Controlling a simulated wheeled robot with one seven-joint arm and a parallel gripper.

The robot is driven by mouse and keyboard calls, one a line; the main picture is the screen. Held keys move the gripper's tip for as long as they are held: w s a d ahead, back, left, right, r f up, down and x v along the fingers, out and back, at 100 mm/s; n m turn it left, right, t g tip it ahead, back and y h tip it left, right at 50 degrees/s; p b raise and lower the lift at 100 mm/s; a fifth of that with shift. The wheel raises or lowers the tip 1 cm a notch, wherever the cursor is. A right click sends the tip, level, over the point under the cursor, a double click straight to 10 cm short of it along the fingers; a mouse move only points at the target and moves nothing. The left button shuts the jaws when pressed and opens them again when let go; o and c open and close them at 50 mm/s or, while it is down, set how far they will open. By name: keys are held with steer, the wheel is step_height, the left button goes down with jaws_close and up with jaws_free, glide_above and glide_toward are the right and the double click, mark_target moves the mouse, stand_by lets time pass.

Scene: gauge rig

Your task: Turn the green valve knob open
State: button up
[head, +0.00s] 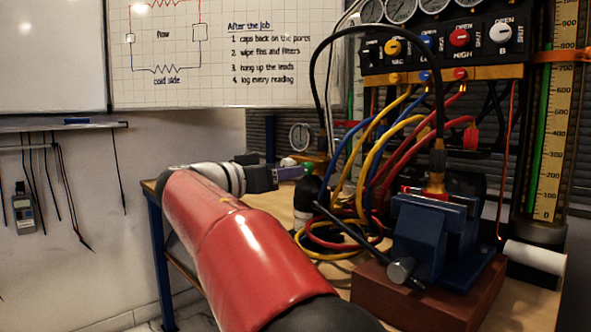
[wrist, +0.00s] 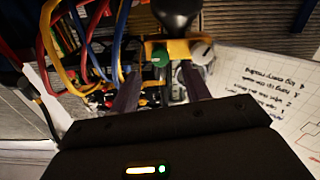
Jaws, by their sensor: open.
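The green valve knob (wrist: 160,57) shows in the wrist view, in front of a yellow brass-coloured block (wrist: 180,48). My gripper (wrist: 160,74) is open, with one dark finger toward each side of the knob in that picture. The knob lies just beyond the gap between the fingertips, and no finger visibly touches it. In the head view my gripper (head: 296,172) is at the end of my red arm, by the left part of the bench.
A pale grey knob (wrist: 203,53) sits beside the green one, near one finger. Coloured hoses (head: 375,170) hang right of my gripper. A small gauge (head: 300,137) stands behind it. A blue vise (head: 433,235) on a wooden block is at the right.

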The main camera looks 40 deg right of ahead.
mark_target(307, 169)
steer(key=shift+w+d, duration=0.2)
steer(key=shift+d, duration=2)
steer(key=c, duration=1)
steer(key=shift+n, duration=0.4)
steer(key=shift+n+p, duration=1.4)
steer(key=shift+n, duration=7.1)
steer(key=shift+f, duration=0.1)
